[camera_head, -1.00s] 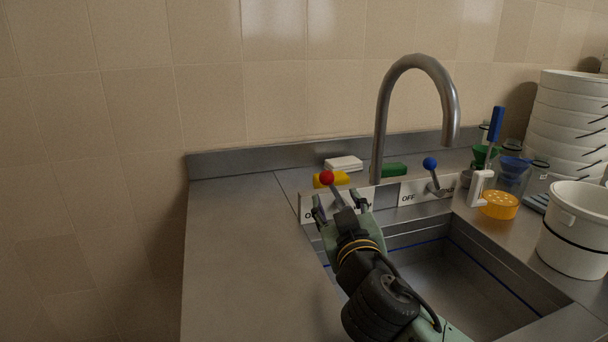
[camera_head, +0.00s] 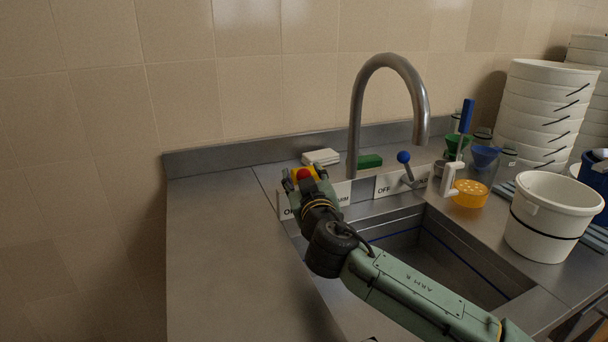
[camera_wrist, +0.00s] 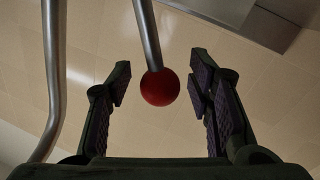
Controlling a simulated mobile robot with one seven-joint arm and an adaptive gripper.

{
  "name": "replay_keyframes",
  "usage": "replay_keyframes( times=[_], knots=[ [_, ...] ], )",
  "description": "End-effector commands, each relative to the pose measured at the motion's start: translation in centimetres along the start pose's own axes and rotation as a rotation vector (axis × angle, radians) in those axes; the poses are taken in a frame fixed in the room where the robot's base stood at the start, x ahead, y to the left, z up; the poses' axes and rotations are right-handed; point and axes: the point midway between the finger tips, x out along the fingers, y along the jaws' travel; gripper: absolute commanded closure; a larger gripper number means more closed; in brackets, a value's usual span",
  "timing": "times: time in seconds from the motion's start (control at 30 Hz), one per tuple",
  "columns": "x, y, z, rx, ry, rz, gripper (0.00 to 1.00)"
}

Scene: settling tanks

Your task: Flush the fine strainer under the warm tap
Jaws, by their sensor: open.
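The red-knobbed tap lever (camera_head: 303,174) stands at a white plate (camera_head: 338,196) whose lettering is partly covered, with "ARM" visible. My gripper (camera_head: 306,179) is at this red knob. In the wrist view my open fingers (camera_wrist: 161,72) stand on either side of the red knob (camera_wrist: 160,87), with a gap at each side. The blue-knobbed lever (camera_head: 404,157) stands right of it by a plate reading "OFF". The steel spout (camera_head: 356,110) arches over the sink; no water shows. An orange perforated cup with a white handle (camera_head: 469,194) sits right of the sink; I cannot tell its mesh fineness.
Green (camera_head: 456,145) and blue (camera_head: 485,155) funnel-shaped pieces stand behind the orange cup. A white bucket (camera_head: 551,222) and stacked white tubs (camera_head: 545,105) crowd the right. A yellow block, a white block (camera_head: 320,157) and a green block (camera_head: 369,161) lie behind the levers. The left counter (camera_head: 215,250) is bare.

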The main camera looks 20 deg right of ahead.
Motion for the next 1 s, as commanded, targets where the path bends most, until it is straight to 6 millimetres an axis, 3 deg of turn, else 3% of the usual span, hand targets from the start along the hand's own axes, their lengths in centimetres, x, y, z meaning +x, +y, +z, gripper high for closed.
replay_keyframes(
  times=[0.17,0.83,1.0],
  knots=[
    [-0.02,-0.01,0.01,0.000,0.000,0.000,0.54],
    [-0.04,0.00,0.00,0.000,0.000,0.000,0.99],
    [-0.04,-0.01,0.00,0.001,0.000,0.000,1.00]
  ],
)
